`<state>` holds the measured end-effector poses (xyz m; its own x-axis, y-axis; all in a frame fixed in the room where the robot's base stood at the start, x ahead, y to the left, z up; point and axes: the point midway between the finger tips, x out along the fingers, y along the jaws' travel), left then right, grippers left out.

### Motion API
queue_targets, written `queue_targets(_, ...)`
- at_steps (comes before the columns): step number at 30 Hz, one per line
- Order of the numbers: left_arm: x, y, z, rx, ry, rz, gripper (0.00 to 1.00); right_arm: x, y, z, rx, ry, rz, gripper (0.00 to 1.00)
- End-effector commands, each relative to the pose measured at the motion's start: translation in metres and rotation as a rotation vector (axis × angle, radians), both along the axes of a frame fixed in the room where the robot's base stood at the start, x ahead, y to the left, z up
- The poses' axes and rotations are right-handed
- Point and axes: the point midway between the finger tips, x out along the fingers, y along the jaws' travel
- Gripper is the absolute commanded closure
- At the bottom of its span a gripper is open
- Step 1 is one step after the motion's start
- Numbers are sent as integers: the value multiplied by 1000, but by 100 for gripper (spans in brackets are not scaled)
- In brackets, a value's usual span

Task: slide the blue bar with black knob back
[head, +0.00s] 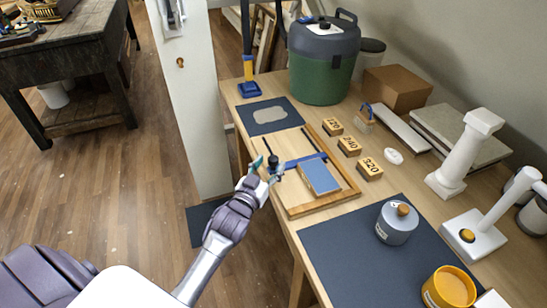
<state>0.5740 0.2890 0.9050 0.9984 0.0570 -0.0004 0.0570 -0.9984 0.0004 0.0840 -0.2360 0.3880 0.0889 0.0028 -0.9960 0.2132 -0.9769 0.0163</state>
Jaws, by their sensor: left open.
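The blue bar (303,161) lies across a shallow wooden frame (347,196) on the workbench, above a blue-grey block (319,177). Its black knob (273,160) is at the bar's left end, near the frame's left edge. My left gripper (267,168) is open, with its teal fingertips on either side of the knob or just in front of it. I cannot tell whether they touch it. The fingers hide the lower part of the knob. My right gripper is not in view.
Behind the frame lie a dark mat (269,115) and a green bucket (323,70). Numbered blocks (349,146) stand right of it. A grey pot (397,223) and a yellow tin (449,289) stand on a dark mat in front. Floor is open at left.

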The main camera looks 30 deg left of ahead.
Motion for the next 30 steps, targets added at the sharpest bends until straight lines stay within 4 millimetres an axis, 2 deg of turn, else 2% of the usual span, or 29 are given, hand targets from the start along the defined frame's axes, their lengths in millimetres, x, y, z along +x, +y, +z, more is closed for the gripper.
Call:
queue_targets(1, 9, 1, 1, 0, -1, 0, 43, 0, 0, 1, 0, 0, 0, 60)
queue_targets(6, 26, 2, 0, 0, -1, 0, 43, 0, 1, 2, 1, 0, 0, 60)
queue_targets(17, 30, 2, 0, 1, 0, 0, 43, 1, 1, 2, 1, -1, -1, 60)
queue_targets(27, 30, 2, 0, 0, 0, 0, 98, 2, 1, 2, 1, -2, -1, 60)
queue_targets(30, 30, 2, 0, 0, 0, 0, 100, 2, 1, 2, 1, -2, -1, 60)
